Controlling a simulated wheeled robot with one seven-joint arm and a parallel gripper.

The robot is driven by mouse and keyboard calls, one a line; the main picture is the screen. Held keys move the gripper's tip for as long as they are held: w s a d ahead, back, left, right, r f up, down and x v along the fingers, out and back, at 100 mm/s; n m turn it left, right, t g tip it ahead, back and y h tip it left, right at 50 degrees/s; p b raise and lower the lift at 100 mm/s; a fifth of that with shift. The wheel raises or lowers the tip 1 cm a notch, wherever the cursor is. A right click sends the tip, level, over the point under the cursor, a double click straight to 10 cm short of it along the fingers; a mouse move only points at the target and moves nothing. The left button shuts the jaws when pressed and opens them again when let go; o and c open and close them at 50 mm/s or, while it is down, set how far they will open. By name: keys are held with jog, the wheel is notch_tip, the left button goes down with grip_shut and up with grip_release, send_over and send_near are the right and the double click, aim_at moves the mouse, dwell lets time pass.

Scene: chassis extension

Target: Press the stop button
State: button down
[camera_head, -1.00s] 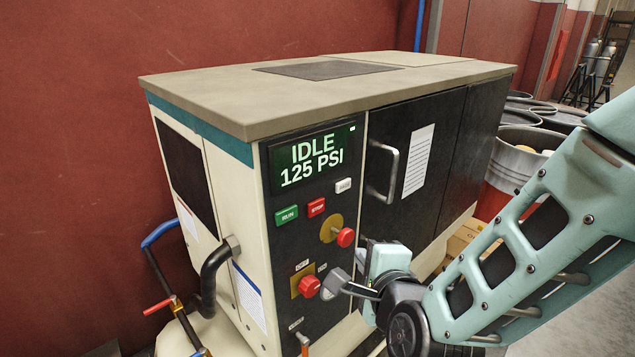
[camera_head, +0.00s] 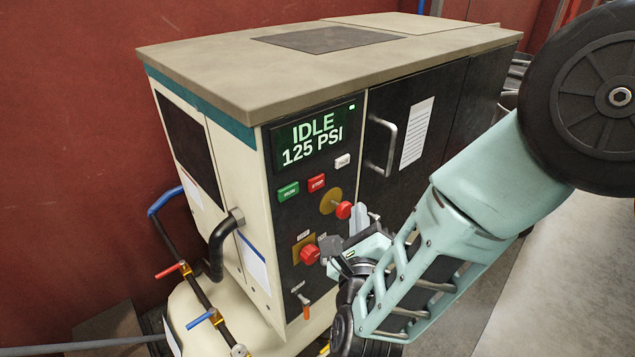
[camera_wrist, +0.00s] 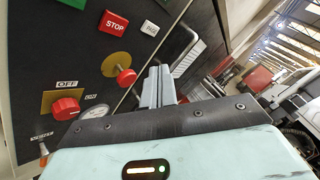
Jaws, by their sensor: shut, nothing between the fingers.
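The red stop button (camera_head: 317,183) is on the black control panel, between the green run button (camera_head: 288,192) and the white button (camera_head: 342,162). In the wrist view the stop button (camera_wrist: 114,23) reads STOP, at the upper left. My gripper (camera_head: 340,240) is in front of the lower right of the panel, below and to the right of the stop button and apart from it. In the wrist view my gripper's fingers (camera_wrist: 157,84) are together, pointing up, with nothing between them. The display (camera_head: 313,140) reads IDLE 125 PSI.
A red knob on a yellow plate (camera_head: 343,210) protrudes below the stop button. A red rotary knob (camera_head: 309,254) marked OFF sits lower on the panel. A door handle (camera_head: 384,146) juts out at the right. Pipes and valves (camera_head: 190,285) stand at the lower left.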

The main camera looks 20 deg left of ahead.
aim_at(323, 180)
jog(key=w+a+b, duration=0.1)
jog(key=w+a, duration=0.2)
jog(key=a, duration=0.4)
jog(key=shift+a, duration=0.2)
jog(key=shift+w+a+b, duration=0.15)
jog(key=shift+a+b, duration=0.15)
jog(key=shift+b, duration=0.45)
dwell(1.4)
jog(key=shift+w+a+b, duration=0.2)
jog(key=shift+a+b, duration=0.25)
jog(key=shift+b, duration=0.15)
dwell(0.9)
dwell(0.4)
jog(key=shift+s+d+b, duration=0.35)
jog(key=shift+d+b, duration=0.1)
jog(key=shift+d, duration=0.3)
